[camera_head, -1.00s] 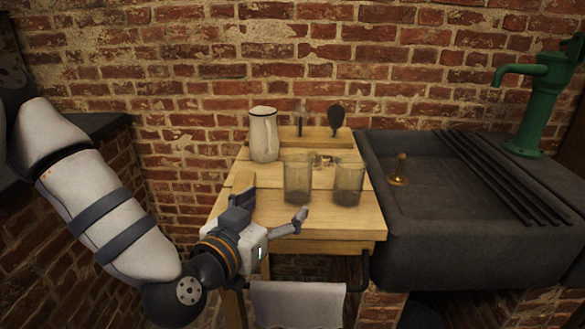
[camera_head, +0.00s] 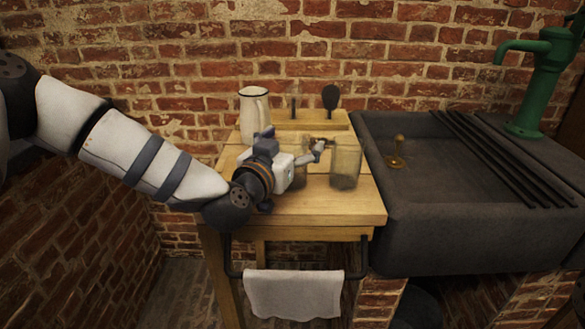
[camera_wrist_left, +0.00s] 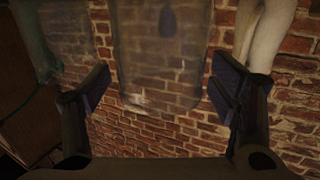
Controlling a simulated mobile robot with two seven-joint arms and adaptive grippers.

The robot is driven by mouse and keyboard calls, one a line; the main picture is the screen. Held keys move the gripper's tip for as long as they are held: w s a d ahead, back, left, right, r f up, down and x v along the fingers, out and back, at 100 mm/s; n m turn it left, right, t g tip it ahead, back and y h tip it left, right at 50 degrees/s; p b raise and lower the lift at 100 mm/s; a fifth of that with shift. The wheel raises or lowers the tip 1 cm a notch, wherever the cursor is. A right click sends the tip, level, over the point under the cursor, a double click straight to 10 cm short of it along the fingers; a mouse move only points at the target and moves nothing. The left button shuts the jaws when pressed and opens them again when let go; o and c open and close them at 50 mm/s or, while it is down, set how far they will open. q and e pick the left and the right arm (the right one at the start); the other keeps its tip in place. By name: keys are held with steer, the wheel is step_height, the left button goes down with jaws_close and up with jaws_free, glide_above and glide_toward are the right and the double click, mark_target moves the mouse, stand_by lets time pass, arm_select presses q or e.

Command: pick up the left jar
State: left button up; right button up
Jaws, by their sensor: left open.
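The left jar (camera_head: 301,173) is smoky clear glass and stands on the wooden table, partly hidden behind my left gripper (camera_head: 292,145). The left gripper is open, with its fingers spread to either side of this jar. In the left wrist view the see-through jar (camera_wrist_left: 160,60) lies between the two open fingers of the gripper (camera_wrist_left: 160,92), and a gap shows on both sides. The right jar (camera_head: 346,165) stands upright to the right, close to the right-hand finger. My right gripper is not in view.
A white pitcher (camera_head: 254,116) stands behind the gripper. A dark brush (camera_head: 330,97) stands at the wooden rack (camera_head: 309,123) at the back. The dark sink (camera_head: 436,160) with a green pump (camera_head: 541,80) adjoins on the right. The table front (camera_head: 325,208) is clear.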

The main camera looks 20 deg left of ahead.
arm_select(q)
steer(key=shift+r, duration=0.1)
steer(key=c, duration=1.8)
